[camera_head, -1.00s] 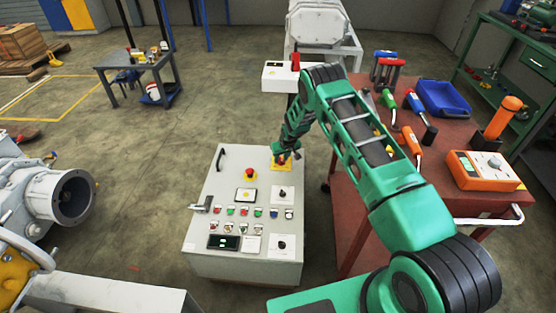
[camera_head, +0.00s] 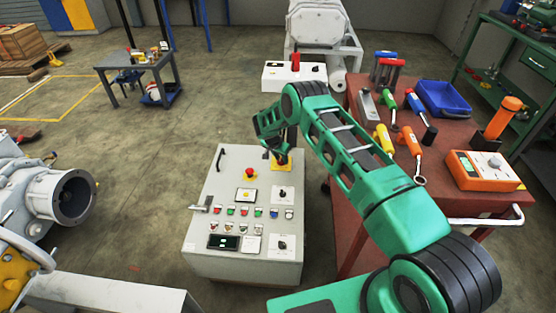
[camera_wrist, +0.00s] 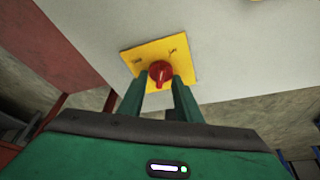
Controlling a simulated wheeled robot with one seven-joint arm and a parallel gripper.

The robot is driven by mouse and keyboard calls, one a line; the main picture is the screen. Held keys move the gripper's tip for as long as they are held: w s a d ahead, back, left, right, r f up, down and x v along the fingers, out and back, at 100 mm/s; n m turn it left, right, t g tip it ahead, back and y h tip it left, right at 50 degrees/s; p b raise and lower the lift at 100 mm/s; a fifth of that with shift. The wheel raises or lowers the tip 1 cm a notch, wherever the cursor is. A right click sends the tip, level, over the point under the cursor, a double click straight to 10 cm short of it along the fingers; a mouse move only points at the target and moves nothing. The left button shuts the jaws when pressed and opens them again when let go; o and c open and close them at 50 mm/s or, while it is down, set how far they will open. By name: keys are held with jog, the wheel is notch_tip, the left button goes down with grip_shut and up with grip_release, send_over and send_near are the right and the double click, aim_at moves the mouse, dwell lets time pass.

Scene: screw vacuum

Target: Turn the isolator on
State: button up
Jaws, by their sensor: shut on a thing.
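The isolator is a red rotary knob (camera_wrist: 160,72) on a square yellow plate (camera_wrist: 185,60) on the pale panel face; the plate's small lettering is too blurred to read. My gripper (camera_wrist: 160,88) has its two green fingers on either side of the knob and is shut on it. The knob's grip bar points roughly along the fingers. In the head view the yellow plate (camera_head: 283,162) shows at the top right of the grey control panel (camera_head: 225,190), and my arm hides the knob itself.
A red emergency button on yellow (camera_head: 250,174) and several small buttons and switches share the panel. A red workbench (camera_head: 460,208) with tools and an orange meter (camera_head: 483,170) stands to the right. Open floor lies left of the panel.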

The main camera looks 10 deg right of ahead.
jog(key=shift+w+a+m+g, duration=0.25)
jog(key=shift+a+m, duration=0.3)
jog(key=shift+m, duration=0.45)
jog(key=shift+a+r+m+g, duration=0.1)
jog(key=shift+a+m+g, duration=0.15)
jog(key=shift+m, duration=0.35)
jog(key=shift+o, duration=0.2)
jog(key=shift+w+r, duration=0.1)
jog(key=shift+w, duration=0.1)
jog(key=o, duration=0.9)
jog(key=shift+o, duration=0.2)
jog(key=shift+s+d, duration=0.1)
jog(key=shift+d, duration=0.1)
jog(key=shift+d+h, duration=0.1)
jog(key=shift+h, duration=0.2)
jog(key=shift+s, duration=0.1)
jog(key=v, duration=1)
jog(key=shift+r, duration=0.2)
